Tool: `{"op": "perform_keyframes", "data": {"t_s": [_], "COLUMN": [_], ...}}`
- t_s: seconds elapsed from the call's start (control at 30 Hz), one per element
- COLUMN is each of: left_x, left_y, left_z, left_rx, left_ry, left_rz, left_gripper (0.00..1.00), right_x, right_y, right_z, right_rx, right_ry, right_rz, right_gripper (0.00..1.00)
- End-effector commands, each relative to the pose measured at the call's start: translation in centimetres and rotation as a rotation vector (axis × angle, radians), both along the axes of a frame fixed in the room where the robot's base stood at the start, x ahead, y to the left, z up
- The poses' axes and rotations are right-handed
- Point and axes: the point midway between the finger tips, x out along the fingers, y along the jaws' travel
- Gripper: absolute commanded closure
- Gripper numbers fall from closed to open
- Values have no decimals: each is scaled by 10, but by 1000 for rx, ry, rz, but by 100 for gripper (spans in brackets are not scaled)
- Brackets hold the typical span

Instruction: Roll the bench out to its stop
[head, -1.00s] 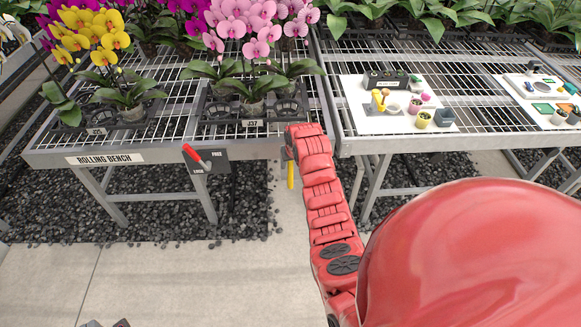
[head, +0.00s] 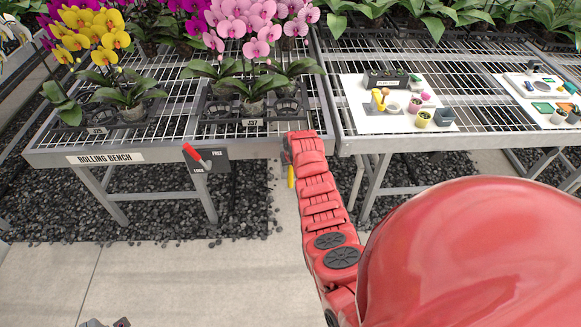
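The rolling bench (head: 104,158) is a grey metal bench with a mesh top, at the left of the head view. A dark plate on its front carries a red lever (head: 191,153) that points up and left, with the words LOCK and FREE beside it. A yellow bar (head: 291,177) hangs at the bench's front right corner. My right gripper (head: 287,150) is at that corner, just above the yellow bar; my wrist hides its fingers and any grasp. A small grey piece at the bottom left edge may be my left gripper (head: 105,323); its fingers cannot be made out.
Yellow and pink orchids (head: 253,60) stand in dark trays on the bench. A second bench (head: 440,143) stands close on its right, holding a white mat (head: 375,122) with small pots. Dark gravel lies under the benches. The pale concrete floor (head: 180,285) in front is clear.

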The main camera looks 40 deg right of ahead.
Motion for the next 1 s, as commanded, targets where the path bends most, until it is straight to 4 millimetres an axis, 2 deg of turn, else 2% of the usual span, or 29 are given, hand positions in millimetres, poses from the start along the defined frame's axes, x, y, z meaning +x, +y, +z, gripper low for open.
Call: {"op": "perform_keyframes", "data": {"t_s": [0.03, 0.17, 0.2, 1.0], "left_x": [0, 0, 0, 0], "left_y": [0, 0, 0, 0], "left_z": [0, 0, 0, 0], "left_rx": [0, 0, 0, 0], "left_ry": [0, 0, 0, 0], "left_rz": [0, 0, 0, 0], "left_gripper": [100, 100, 100, 100], "right_x": [0, 0, 0, 0], "right_y": [0, 0, 0, 0], "right_z": [0, 0, 0, 1], "right_rx": [0, 0, 0, 0], "right_ry": [0, 0, 0, 0], "right_rz": [0, 0, 0, 0], "right_gripper": [76, 99, 100, 100]}}
